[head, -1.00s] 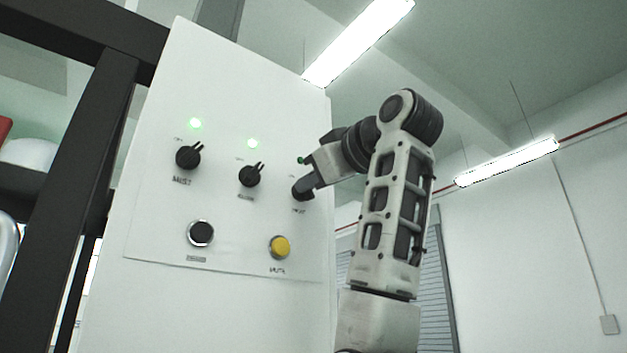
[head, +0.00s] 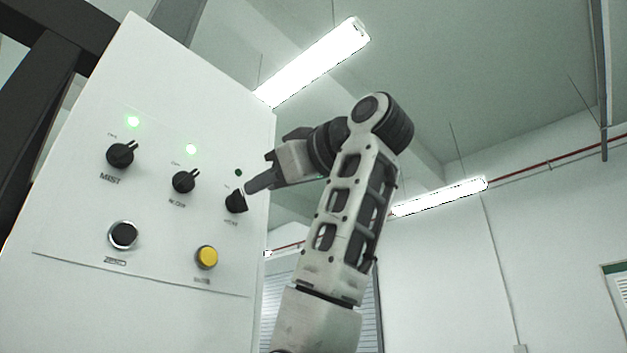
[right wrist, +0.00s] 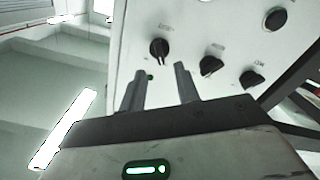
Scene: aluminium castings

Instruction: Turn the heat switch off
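The heat switch (head: 236,202) is the rightmost black rotary knob on the white panel; its label is too blurred to read surely. The small lamp (head: 238,172) above it is dark green and unlit. My right gripper (head: 252,187) is at this knob, its finger overlapping the knob's upper right edge in the head view. In the right wrist view the knob (right wrist: 158,48) lies just beyond and between the two spread fingertips (right wrist: 158,80), with visible space on both sides. That gripper is open and empty. My left gripper is not in view.
The white panel (head: 70,215) also bears a left knob (head: 120,155) and a middle knob (head: 184,182), each below a lit green lamp. A black button (head: 123,235) and a yellow button (head: 206,257) sit lower. A dark frame (head: 40,95) stands at the left.

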